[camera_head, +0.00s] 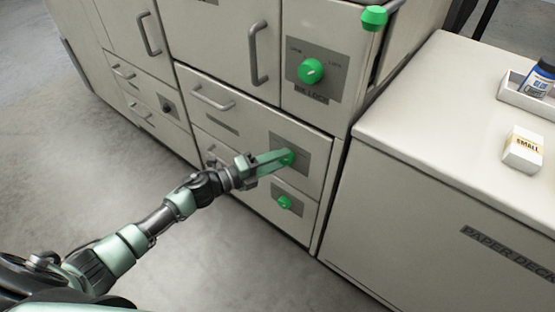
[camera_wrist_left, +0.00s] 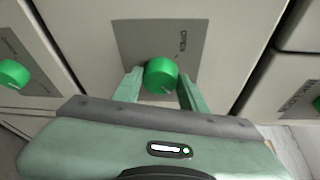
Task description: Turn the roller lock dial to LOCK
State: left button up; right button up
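A green dial (camera_head: 288,157) sits on a dark plate on a lower cabinet front in the head view. In the left wrist view this dial (camera_wrist_left: 161,75) stands near the middle, beside the printed word OPEN. Its name label is hidden, so I cannot confirm it is the roller lock. My left gripper (camera_head: 272,161) reaches it, with one finger on each side of the dial in the wrist view. Whether the fingers press on it or leave small gaps is unclear. My right gripper is not in view.
An upper green dial (camera_head: 312,72), with a plate seemingly reading INK LOCK, and a lower green dial (camera_head: 285,202) are nearby. A green knob (camera_head: 374,17) juts from the cabinet corner. A paper deck (camera_head: 440,120) stands right, holding a small box (camera_head: 523,150). Floor at left is clear.

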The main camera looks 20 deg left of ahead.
pick_arm(q)
jog(key=o, duration=0.4)
jog(key=shift+s, duration=0.1)
jog(key=v, duration=0.7)
jog(key=shift+s+a+p, duration=0.2)
jog(key=shift+a+p, duration=0.05)
jog(key=shift+p, duration=0.1)
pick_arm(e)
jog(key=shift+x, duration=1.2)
pick_arm(q)
jog(key=shift+d, duration=0.1)
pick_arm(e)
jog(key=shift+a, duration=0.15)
